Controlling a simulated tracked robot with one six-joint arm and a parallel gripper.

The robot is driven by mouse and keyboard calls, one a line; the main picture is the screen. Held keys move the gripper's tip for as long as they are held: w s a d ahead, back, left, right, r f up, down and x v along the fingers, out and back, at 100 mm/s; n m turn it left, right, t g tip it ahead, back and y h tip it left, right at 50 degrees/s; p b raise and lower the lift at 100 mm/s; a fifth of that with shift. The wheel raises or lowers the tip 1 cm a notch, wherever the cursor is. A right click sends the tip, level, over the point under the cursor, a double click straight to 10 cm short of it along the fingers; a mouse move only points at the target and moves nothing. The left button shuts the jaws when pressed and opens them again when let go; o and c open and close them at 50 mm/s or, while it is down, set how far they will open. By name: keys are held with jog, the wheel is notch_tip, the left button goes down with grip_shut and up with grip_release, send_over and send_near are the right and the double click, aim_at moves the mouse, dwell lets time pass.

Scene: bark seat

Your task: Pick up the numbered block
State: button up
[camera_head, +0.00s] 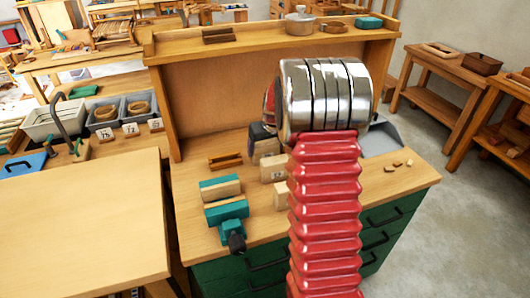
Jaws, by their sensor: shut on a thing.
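My arm, with its red ribbed sleeve and shiny metal wrist, stands in front of the wooden workbench (405,181). The wrist hides my gripper's jaws and anything between them. Several small pale blocks with dark numbers stand in a row on the left bench, among them a left one (102,134), a middle one (131,130) and a right one (155,125). On the workbench, a pale wooden block with faint dark marks (272,168) sits just left of my arm. Another pale block (280,196) is partly hidden by the sleeve.
Teal-and-wood blocks (220,188) and a teal clamp-like tool (232,232) lie at the workbench's left front. A small wooden tray (225,160) is behind them. A dark object (262,133) is beside my wrist. The bare tabletop (80,225) at left is clear.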

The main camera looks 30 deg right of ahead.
jog(key=shift+c, duration=1.2)
jog(key=shift+r, duration=0.1)
notch_tip(320, 180, up, 9)
jog(key=shift+r, duration=0.4)
